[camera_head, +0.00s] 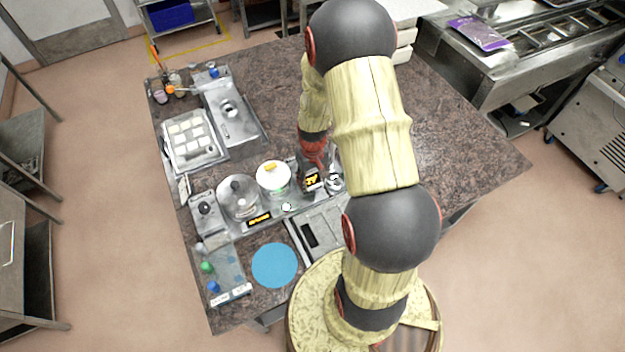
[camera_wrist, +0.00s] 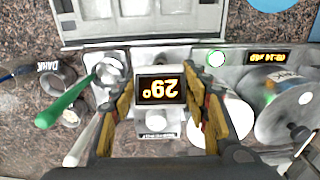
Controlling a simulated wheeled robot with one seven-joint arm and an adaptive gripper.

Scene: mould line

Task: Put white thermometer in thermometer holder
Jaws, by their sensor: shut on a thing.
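The white thermometer (camera_wrist: 162,75) has a square head with a dark display showing 29 in yellow, upside down in the wrist view. My gripper (camera_wrist: 160,85) has its two yellow fingers on either side of this head and is shut on it. In the head view the lit display (camera_head: 312,180) shows just below my gripper (camera_head: 313,165). A small pale block with a dark label (camera_wrist: 157,123) lies right behind the head. It may be the thermometer holder, but I cannot tell for sure. The thermometer's lower end is hidden, so its seating is unclear.
Left in the wrist view are a round metal cup (camera_wrist: 108,73), a green-handled tool (camera_wrist: 62,105) and a white-handled tool (camera_wrist: 82,143). A clear-lidded pot (camera_head: 238,198) and a white pot (camera_head: 272,178) stand beside my gripper. A blue round mat (camera_head: 275,265) lies in front.

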